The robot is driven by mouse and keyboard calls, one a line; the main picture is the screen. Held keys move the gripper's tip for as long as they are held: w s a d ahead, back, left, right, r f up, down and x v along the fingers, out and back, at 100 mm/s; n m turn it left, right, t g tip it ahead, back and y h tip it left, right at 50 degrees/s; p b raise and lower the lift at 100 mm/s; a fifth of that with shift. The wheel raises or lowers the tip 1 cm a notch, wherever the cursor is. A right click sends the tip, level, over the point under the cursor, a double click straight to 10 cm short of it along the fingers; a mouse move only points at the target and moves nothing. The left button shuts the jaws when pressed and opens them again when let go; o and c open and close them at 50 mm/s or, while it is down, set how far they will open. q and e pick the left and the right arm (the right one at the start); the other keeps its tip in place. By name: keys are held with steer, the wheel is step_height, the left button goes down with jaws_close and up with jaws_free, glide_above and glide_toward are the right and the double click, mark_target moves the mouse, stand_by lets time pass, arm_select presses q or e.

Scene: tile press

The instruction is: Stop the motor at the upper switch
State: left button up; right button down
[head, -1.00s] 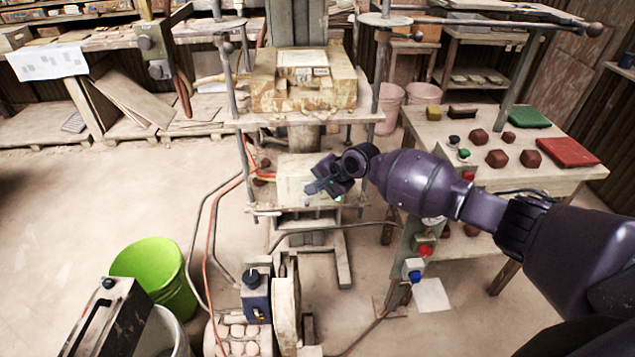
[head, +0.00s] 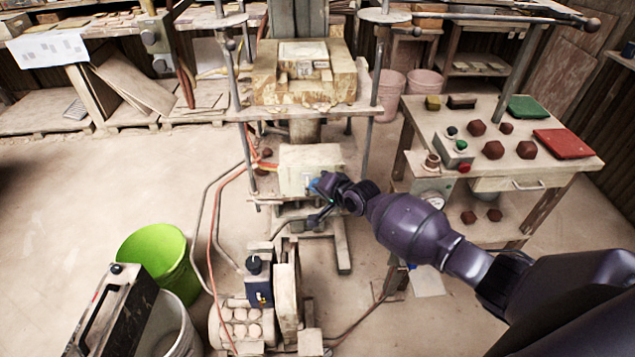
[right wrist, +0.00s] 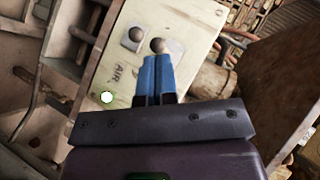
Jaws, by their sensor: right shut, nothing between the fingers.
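My right gripper (head: 316,186) is at the front of a cream box (head: 296,160) on the press's lower level. In the right wrist view its blue fingers (right wrist: 158,72) are together and empty. Their tips are at a round brown knob (right wrist: 157,45) on a cream panel (right wrist: 190,30) marked "AIR"; I cannot tell whether they touch it. A second round knob (right wrist: 135,35) sits just left of it. A grey switch box (head: 153,37) with round knobs hangs on the post at upper left. A dark blue box with a black knob (head: 254,263) stands by a wheel below the press. My left gripper is out of view.
A control box with green and red buttons (head: 455,150) stands on the right table (head: 420,125). A green bucket (head: 150,252) stands at lower left. Hoses (head: 207,215) run down left of the press. Open floor (head: 90,200) lies at left.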

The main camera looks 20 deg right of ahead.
steer(key=shift+r, duration=0.2)
arm_select(q)
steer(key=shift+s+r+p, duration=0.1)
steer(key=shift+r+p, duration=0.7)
steer(key=shift+p, duration=0.05)
arm_select(e)
steer(key=shift+r, duration=0.65)
steer(key=shift+s, duration=0.1)
